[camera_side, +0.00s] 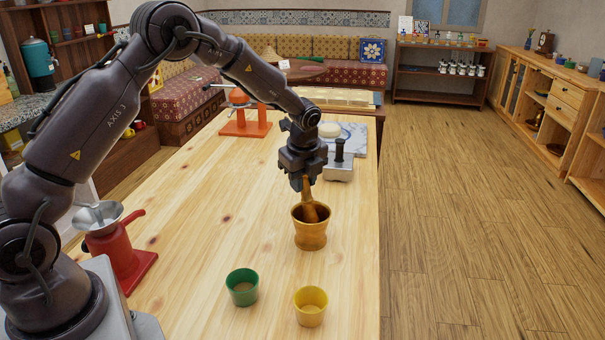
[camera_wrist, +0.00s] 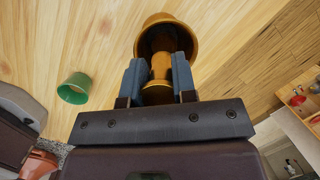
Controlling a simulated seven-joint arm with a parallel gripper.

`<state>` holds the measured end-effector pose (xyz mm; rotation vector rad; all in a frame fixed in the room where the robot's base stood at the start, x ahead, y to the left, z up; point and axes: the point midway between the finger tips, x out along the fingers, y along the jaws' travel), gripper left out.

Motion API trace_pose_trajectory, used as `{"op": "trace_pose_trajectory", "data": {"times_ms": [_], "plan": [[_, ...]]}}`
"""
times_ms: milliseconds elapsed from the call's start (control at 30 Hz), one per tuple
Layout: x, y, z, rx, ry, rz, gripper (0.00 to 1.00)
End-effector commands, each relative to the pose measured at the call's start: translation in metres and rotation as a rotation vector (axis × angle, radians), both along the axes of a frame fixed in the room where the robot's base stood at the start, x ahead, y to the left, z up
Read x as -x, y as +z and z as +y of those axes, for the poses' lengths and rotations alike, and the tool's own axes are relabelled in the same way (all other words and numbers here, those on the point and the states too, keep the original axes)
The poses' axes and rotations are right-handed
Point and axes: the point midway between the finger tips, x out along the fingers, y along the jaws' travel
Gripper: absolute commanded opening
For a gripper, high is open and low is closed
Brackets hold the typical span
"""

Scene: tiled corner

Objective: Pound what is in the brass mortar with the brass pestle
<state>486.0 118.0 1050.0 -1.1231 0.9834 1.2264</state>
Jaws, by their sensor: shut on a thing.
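The brass mortar (camera_side: 310,232) stands upright on the wooden table, and its rim also shows in the wrist view (camera_wrist: 166,20). My gripper (camera_side: 306,183) is above the mortar, its fingers pointing down, and in the wrist view (camera_wrist: 158,85) they are closed around the brass pestle (camera_wrist: 160,68). In the side view the pestle (camera_side: 308,200) reaches down from the fingers into the mortar, slightly tilted. Its lower end and whatever lies in the mortar are hidden by the mortar wall.
A green cup (camera_side: 242,288) and a yellow cup (camera_side: 310,306) stand on the table in front of the mortar. A red grinder (camera_side: 118,250) is at the left. A metal box with a dark knob (camera_side: 340,165) stands just behind the mortar. The table's right edge is close.

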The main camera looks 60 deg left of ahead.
Motion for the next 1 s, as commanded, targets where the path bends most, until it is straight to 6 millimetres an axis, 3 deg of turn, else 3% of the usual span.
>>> {"op": "trace_pose_trajectory", "data": {"times_ms": [467, 1000], "plan": [[0.0, -0.002, 0.0, -0.001, 0.0, -0.002, 0.0], [-0.001, -0.03, 0.0, -0.001, 0.001, -0.003, 0.0]]}}
